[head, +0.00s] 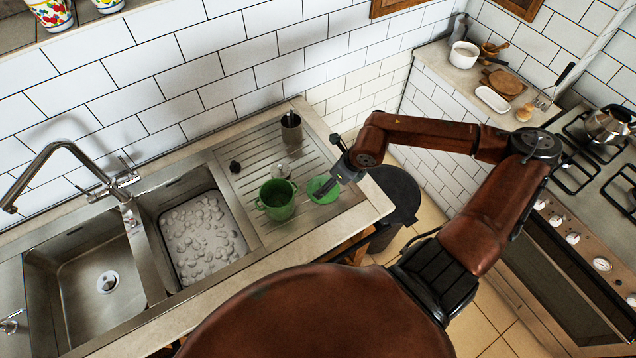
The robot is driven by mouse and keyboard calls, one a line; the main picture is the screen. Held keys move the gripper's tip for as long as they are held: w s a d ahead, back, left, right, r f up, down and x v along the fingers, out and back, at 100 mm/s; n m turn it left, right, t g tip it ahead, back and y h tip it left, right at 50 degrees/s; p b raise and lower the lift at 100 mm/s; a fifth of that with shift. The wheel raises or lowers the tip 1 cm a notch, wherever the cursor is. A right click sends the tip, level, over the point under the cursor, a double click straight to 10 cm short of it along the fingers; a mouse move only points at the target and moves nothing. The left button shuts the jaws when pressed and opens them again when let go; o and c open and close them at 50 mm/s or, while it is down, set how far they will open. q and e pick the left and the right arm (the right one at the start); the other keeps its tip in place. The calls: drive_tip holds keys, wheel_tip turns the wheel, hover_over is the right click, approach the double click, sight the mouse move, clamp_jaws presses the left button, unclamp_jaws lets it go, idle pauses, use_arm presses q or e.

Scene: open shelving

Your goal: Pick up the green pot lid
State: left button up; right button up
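The green pot lid (315,186) is a round green disc on the ribbed drainboard, just right of the green pot. My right gripper (324,189) reaches in from the right, and its dark fingers overlap the lid in this view. I cannot tell whether the fingers touch the lid or hover above it, or whether they are open or shut. They hide part of the lid, including its middle. The green pot (277,200) stands upright on the drainboard with no lid on it. My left gripper is not in view.
A metal cup (291,129), a clear lid-like item (281,171) and a small dark object (235,167) are on the drainboard (253,152). The sink basin with suds (205,240) lies left. A dark bin (393,195) stands beyond the counter end; the stove (590,215) is right.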

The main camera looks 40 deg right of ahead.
sight(323, 184)
drive_tip(key=shift+w+d+f+h, duration=0.15)
drive_tip(key=shift+w+d+f, duration=0.15)
drive_tip(key=shift+f, duration=0.25)
drive_tip(key=shift+w+d+f+h, duration=0.15)
drive_tip(key=shift+d+f, duration=0.1)
drive_tip(key=shift+f, duration=0.3)
drive_tip(key=x, duration=0.5)
drive_tip(key=shift+w, duration=0.4)
drive_tip(key=shift+c, duration=0.5)
drive_tip(key=c, duration=1.1)
drive_tip(key=shift+s+f, duration=0.1)
drive_tip(key=shift+s, duration=0.1)
drive_tip(key=c, duration=0.5)
drive_tip(key=shift+o, duration=0.2)
